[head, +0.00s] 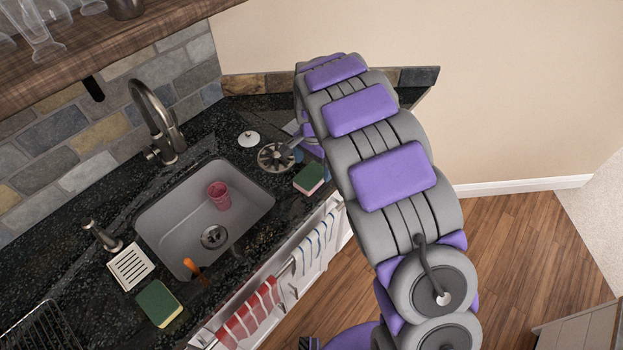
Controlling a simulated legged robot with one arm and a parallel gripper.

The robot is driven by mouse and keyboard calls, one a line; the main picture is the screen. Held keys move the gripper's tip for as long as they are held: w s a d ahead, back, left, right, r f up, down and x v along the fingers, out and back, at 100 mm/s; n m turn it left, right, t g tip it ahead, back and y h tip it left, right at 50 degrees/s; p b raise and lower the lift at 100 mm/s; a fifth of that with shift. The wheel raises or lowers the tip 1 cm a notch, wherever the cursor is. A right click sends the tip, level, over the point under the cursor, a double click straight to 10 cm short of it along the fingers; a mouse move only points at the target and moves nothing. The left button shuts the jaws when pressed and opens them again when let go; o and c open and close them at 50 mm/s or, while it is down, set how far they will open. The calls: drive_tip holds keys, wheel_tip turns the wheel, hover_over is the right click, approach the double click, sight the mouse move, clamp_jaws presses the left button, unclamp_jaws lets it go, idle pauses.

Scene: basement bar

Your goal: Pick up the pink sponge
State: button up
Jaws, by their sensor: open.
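The pink sponge (309,179) lies on the dark counter to the right of the sink, near the front edge. Its top is green and its pink body shows along the side. My arm rises over the right of the counter and bends down behind itself. My gripper (311,147) shows only partly, as purple and grey parts just beyond the sponge. It is open and apart from the sponge. The arm hides most of it, and its fingertips are hard to make out.
A grey sink (165,225) holds a pink cup (219,195). A round slotted metal piece (276,157) and a white lid (249,139) lie near the sponge. A green-and-yellow sponge (160,303) is at the front left. Towels (250,312) hang below the counter edge.

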sight(309, 176)
drive_tip(key=f, duration=0.1)
drive_tip(key=f+b, duration=0.1)
drive_tip(key=f, duration=0.1)
drive_tip(key=a+f, duration=0.1)
drive_tip(key=shift+s+a+f, duration=0.1)
drive_tip(key=shift+s+f, duration=0.15)
drive_tip(key=shift+f, duration=0.1)
drive_tip(key=shift+a+f, duration=0.15)
drive_tip(key=shift+a, duration=0.2)
drive_tip(key=shift+d, duration=0.65)
drive_tip(key=c, duration=0.7)
drive_tip(key=shift+a, duration=0.3)
drive_tip(key=c, duration=0.4)
drive_tip(key=shift+r, duration=0.2)
wheel_tip(309, 176, up, 3)
drive_tip(key=shift+r+p, duration=0.15)
drive_tip(key=shift+p, duration=0.3)
drive_tip(key=s+a+p, duration=0.1)
drive_tip(key=s, duration=0.6)
drive_tip(key=s+a+r+p, duration=0.1)
drive_tip(key=s+a, duration=0.1)
drive_tip(key=s, duration=0.6)
drive_tip(key=shift+s+a+r, duration=0.25)
drive_tip(key=shift+a, duration=0.05)
